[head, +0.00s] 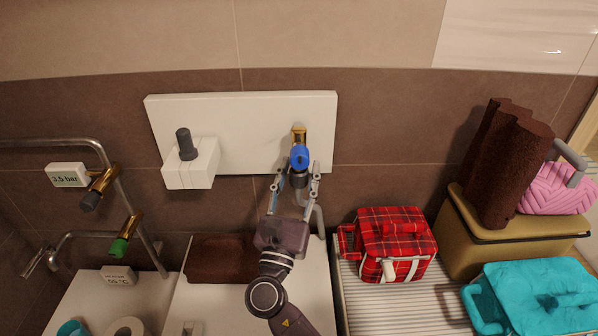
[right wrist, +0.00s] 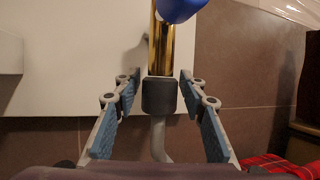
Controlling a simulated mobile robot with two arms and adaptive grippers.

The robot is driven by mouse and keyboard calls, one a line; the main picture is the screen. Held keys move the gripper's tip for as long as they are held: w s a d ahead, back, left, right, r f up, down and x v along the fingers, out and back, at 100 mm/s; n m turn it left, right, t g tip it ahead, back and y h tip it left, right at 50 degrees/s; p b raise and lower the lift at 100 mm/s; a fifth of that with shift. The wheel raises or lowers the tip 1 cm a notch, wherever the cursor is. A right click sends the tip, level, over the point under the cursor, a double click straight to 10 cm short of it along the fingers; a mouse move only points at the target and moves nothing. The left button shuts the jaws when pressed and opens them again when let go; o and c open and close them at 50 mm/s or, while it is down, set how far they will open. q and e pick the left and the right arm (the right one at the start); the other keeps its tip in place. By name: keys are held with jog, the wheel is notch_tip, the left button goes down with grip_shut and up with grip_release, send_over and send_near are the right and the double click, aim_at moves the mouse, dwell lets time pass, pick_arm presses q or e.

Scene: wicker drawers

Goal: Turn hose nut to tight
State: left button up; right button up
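The hose nut (right wrist: 159,97) is a dark grey ring at the lower end of a brass tap (right wrist: 161,50), with a grey hose (right wrist: 158,140) below it. In the head view the nut (head: 299,180) shows under the tap's round blue knob (head: 299,157). My right gripper (right wrist: 160,88) is open, with its blue-padded fingers on either side of the nut. The right wrist view shows gaps between both fingers and the nut. In the head view this gripper (head: 298,170) reaches up from below. How tight the nut is cannot be told. My left gripper is not in view.
A white wall panel (head: 240,105) is behind the tap, with a white box and dark knob (head: 190,165) to the left. Pipes with valves (head: 125,245) are farther left. A red plaid bag (head: 395,245) sits right of my arm, with a tan box (head: 480,240) beyond.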

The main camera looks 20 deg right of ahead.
jog(key=c, duration=0.8)
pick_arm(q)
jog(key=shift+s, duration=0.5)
